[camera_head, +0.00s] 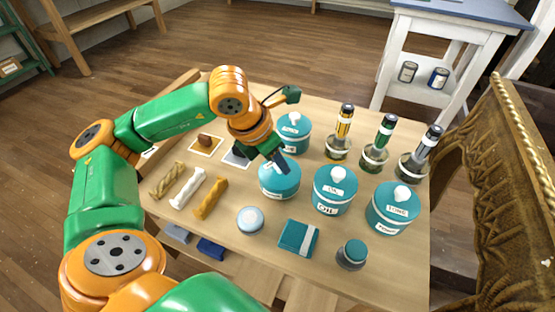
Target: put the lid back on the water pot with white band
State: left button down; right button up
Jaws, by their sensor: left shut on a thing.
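My left gripper (283,166) points down over a round teal pot (279,190) near the middle of the table. It is shut on the top of a teal lid (266,173); the fingers hide the knob. The lid sits at the pot's mouth, on it or just above it; I cannot tell which. A pale label or band shows low on this pot, its writing too small to read. Other teal pots with white-knobbed lids stand behind (293,139) and to the right (335,192), (389,212). My right gripper is not in view.
Bottles with tall stoppers (374,155) stand at the back right. A small round tin (250,220), a teal cloth-like block (298,238) and a small jar (351,254) lie in front. Twisted rolls (188,188) lie left. A gilt frame (510,190) rises at the right.

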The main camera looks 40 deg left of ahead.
pick_arm(q)
jog(key=shift+f, duration=0.1)
dwell(0.3)
jog(key=shift+f+b, duration=0.1)
jog(key=shift+b, duration=0.3)
dwell(0.4)
jog(key=c, duration=0.5)
grip_release()
jog(key=o, duration=0.5)
jog(key=shift+c, duration=0.2)
